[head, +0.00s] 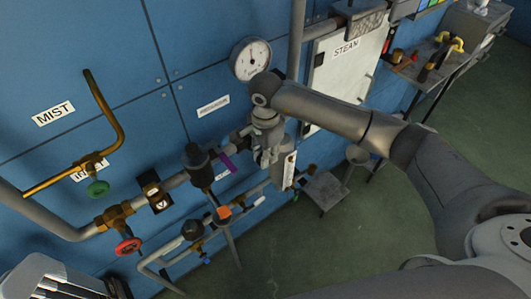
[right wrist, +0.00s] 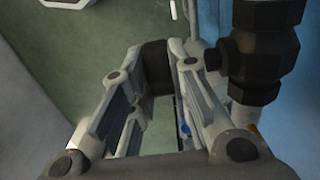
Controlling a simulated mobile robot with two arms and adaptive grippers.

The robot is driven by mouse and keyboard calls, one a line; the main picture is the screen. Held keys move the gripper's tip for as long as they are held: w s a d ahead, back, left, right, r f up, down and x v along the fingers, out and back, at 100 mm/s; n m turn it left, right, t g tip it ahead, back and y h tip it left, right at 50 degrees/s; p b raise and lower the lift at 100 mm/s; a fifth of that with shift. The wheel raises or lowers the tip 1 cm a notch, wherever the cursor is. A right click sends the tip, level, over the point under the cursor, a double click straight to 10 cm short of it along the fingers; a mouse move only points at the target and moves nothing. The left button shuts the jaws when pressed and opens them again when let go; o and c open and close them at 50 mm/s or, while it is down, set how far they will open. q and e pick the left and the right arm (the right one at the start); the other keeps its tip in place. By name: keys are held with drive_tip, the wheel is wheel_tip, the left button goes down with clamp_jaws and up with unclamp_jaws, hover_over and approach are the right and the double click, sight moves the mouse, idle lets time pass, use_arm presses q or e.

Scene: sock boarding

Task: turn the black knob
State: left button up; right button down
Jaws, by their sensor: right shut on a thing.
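My right gripper (head: 266,150) reaches down to the pipework beside the blue wall, its arm coming in from the right. In the right wrist view its two fingers (right wrist: 155,85) are closed against the sides of a dark rounded piece, which I take to be the black knob (right wrist: 155,66). Only part of that piece shows between the fingertips. In the head view the gripper covers the place where it grips.
A pressure gauge (head: 251,59) is on the wall behind my right wrist. Left of the gripper are a black-topped valve (head: 197,157), a red handwheel (head: 128,246) and a green handwheel (head: 98,188). A dark fitting (right wrist: 262,50) stands close right of the fingers. A STEAM cabinet (head: 337,75) is behind.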

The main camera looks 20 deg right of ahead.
drive_tip(key=shift+f+b, duration=0.15)
drive_tip(key=shift+b, duration=0.45)
drive_tip(key=y+b, duration=0.2)
drive_tip(key=b, duration=0.1)
drive_tip(key=g+y+b, duration=0.1)
drive_tip(key=y+b, duration=0.1)
drive_tip(key=b, duration=0.2)
drive_tip(key=d+g+y+b, duration=0.1)
drive_tip(key=y+b, duration=0.1)
drive_tip(key=b, duration=0.2)
drive_tip(key=shift+w+d+f, duration=0.1)
drive_tip(key=shift+w+f, duration=0.15)
drive_tip(key=shift+f, duration=0.1)
drive_tip(key=shift+r+g+y+b, duration=0.25)
drive_tip(key=shift+g+y+b, duration=0.15)
drive_tip(key=shift+y+b, duration=0.6)
drive_tip(key=c, duration=1.4)
unclamp_jaws()
drive_tip(key=shift+o, duration=0.2)
drive_tip(key=shift+d, duration=0.1)
drive_tip(key=v, duration=1.2)
drive_tip(key=shift+a+r, duration=0.2)
